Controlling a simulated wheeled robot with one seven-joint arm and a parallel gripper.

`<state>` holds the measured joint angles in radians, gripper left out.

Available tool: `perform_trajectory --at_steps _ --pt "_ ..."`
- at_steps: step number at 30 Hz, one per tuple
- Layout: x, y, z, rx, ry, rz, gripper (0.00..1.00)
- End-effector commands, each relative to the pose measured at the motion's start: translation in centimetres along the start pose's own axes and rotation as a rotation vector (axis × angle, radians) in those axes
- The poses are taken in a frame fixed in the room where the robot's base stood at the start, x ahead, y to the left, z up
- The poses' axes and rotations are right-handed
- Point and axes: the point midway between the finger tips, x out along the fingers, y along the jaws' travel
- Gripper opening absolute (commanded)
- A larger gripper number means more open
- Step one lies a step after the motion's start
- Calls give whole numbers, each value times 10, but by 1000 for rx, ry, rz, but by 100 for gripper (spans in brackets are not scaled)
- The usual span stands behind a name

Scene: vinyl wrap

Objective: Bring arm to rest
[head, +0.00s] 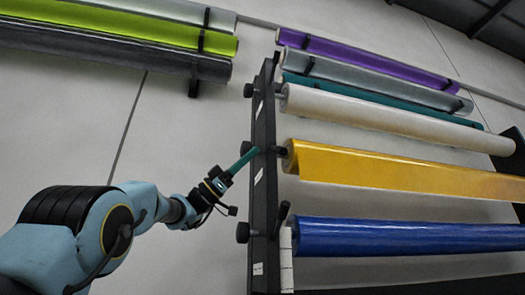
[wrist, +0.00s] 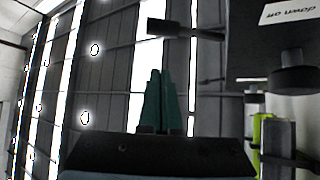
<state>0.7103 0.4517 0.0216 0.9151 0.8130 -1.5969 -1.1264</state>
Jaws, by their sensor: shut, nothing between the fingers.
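My gripper (head: 243,162) has long teal fingers and is shut with nothing between them. In the head view its tips are close to the black upright post (head: 264,140) of the roll rack, beside the yellow roll. I cannot tell whether they touch the post. In the wrist view the gripper (wrist: 160,80) shows its fingers together, pointing up toward the ceiling lights. My arm (head: 160,210) reaches in from the lower left of the head view.
The rack holds a white roll (head: 380,118), a yellow roll (head: 400,170) and a blue roll (head: 400,236). Black knobs (head: 243,232) stick out from the post. Wall rolls include purple (head: 360,57) and lime green (head: 120,25). Bare wall (head: 150,120) lies left of the post.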

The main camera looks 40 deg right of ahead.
Motion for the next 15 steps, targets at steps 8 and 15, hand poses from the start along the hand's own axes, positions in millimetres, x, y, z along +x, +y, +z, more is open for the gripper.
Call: perform_trajectory --at_steps 8,15 --pt "-15 -1 -1 -1 0 1 0" --pt "-15 -1 -1 0 1 1 0"
